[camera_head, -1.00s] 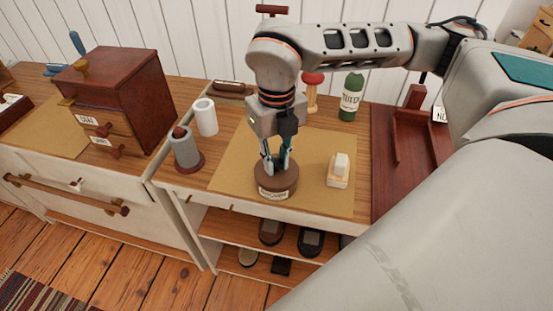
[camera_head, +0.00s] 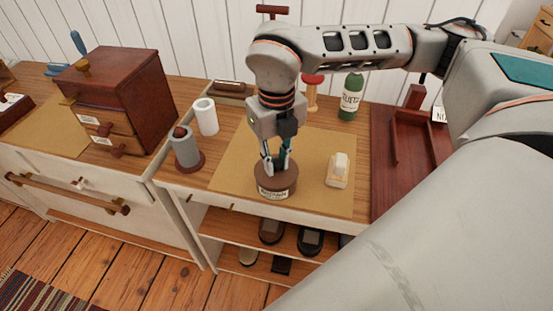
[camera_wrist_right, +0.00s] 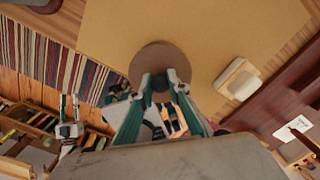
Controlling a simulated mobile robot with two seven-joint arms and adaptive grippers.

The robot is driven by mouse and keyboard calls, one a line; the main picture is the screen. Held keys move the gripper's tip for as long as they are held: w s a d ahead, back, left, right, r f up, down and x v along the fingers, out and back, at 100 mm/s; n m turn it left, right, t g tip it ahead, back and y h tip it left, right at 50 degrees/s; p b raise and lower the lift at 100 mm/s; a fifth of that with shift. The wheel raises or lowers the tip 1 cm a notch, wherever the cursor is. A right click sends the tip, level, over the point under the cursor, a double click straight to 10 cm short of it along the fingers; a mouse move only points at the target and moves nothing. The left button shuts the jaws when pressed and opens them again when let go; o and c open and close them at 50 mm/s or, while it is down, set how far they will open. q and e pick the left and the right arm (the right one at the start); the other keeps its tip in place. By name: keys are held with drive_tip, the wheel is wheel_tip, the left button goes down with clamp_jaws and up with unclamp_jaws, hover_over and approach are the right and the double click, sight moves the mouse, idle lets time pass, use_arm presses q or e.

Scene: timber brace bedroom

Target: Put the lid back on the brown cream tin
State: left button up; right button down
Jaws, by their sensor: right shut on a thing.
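The brown cream tin (camera_head: 275,192) stands upright on the tan mat near the dresser's front edge, its pale label facing front. The round brown lid (camera_wrist_right: 146,60) is at the top of the tin; no clear gap shows between them. My right gripper (camera_head: 276,170) points straight down and is shut on the lid's knob, which its fingers largely hide. In the right wrist view the gripper (camera_wrist_right: 160,84) is over the lid's near part. What looks like my left gripper (camera_wrist_right: 70,128) shows small in the wrist view, away from the tin; its jaws are unclear.
A white-and-tan block or brush (camera_head: 338,172) lies right of the tin on the mat (camera_head: 315,145). A grey spool-like piece (camera_head: 187,150) and white cylinder (camera_head: 206,117) stand left. A green bottle (camera_head: 351,97) stands behind; a dark red tray (camera_head: 392,185) lies right.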

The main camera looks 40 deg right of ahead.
use_arm(q)
drive_tip(key=shift+w+r, duration=0.3)
drive_tip(key=shift+w, duration=0.05)
drive_tip(key=shift+s, duration=0.2)
drive_tip(key=shift+s+f, duration=0.35)
use_arm(e)
drive_tip(key=c, duration=1.8)
unclamp_jaws()
drive_tip(key=shift+c, duration=0.2)
drive_tip(key=o, duration=0.5)
use_arm(q)
drive_tip(key=shift+w+r, duration=0.5)
drive_tip(key=shift+w, duration=0.1)
